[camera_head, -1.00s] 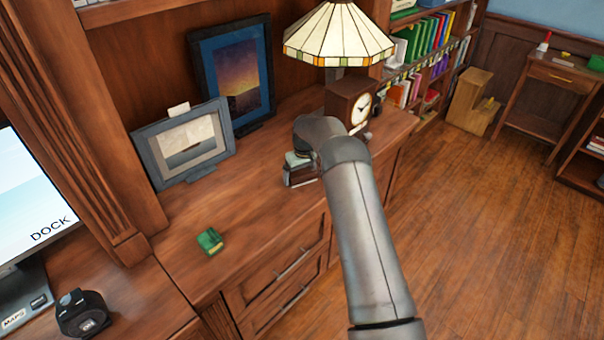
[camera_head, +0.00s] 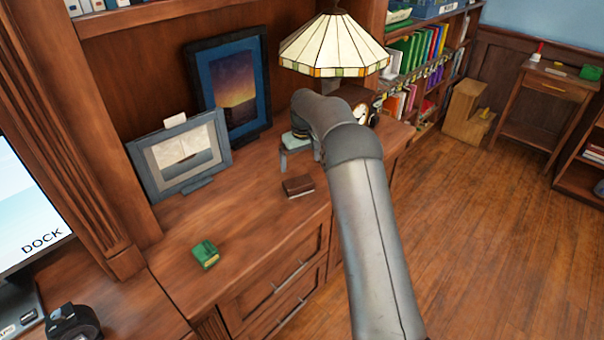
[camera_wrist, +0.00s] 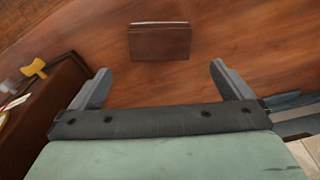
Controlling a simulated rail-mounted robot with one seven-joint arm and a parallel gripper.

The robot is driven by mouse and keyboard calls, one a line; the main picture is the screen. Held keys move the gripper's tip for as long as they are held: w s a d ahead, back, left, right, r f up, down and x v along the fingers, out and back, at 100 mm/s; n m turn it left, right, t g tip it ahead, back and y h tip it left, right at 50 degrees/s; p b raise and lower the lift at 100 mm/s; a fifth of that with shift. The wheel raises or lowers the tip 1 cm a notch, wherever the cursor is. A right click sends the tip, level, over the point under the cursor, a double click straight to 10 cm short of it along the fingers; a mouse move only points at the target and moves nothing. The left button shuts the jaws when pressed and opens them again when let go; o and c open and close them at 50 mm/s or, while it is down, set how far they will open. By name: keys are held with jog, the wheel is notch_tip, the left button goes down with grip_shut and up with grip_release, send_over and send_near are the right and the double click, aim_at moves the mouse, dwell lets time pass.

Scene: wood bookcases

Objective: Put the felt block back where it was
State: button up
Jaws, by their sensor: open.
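A small dark brown block (camera_head: 298,186) with a pale strip along one edge lies flat on the wooden cabinet top. I take it for the felt block, though its material is not clear. It also shows in the wrist view (camera_wrist: 160,43), centred ahead of the fingertips. My gripper (camera_wrist: 160,70) is open and empty, its two fingers apart and short of the block. In the head view my gripper (camera_head: 297,146) is above and behind the block, partly hidden by my arm.
A green box (camera_head: 206,254) lies at the cabinet's front left. Two framed pictures (camera_head: 183,158) (camera_head: 233,88) stand behind. A lamp (camera_head: 333,47) and a clock (camera_head: 361,112) stand on the right. The cabinet top between the green box and the brown block is clear.

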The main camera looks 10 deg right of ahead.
jog(key=s+a+r+m, duration=0.1)
jog(key=s+r, duration=0.5)
jog(key=s, duration=0.3)
jog(key=s+r, duration=0.6)
jog(key=s, duration=0.3)
jog(key=s+f+m+g, duration=0.1)
jog(key=s+f+m, duration=0.1)
jog(key=s, duration=2.8)
jog(key=shift+s+f, duration=0.4)
jog(key=shift+f, duration=0.2)
